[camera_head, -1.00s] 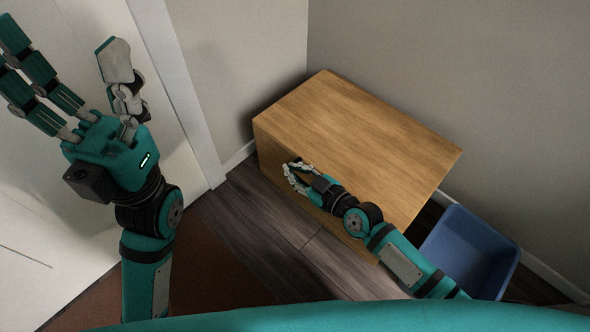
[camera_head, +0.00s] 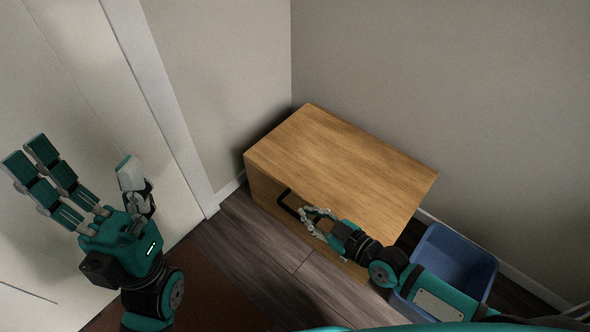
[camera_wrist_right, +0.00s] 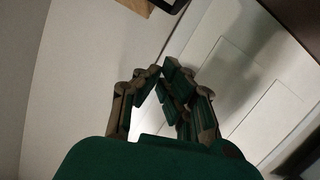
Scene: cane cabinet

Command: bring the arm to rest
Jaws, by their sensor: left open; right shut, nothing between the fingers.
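My left gripper (camera_head: 92,190) is raised at the left in front of the pale door, its fingers spread open and empty. My right gripper (camera_head: 312,221) is in front of the wooden cabinet (camera_head: 345,160), near a dark handle (camera_head: 287,204) on its front. The right fingers are curled together with nothing between them. In the right wrist view the right gripper's fingertips (camera_wrist_right: 160,82) meet, with wall and door behind. The right forearm hides part of the cabinet's front.
A blue bin (camera_head: 455,258) stands on the floor right of the cabinet. Grey walls (camera_head: 430,70) meet in the corner behind it. A white door (camera_head: 60,90) is at the left. Dark wood floor (camera_head: 265,240) and a brown mat (camera_head: 215,290) lie in front.

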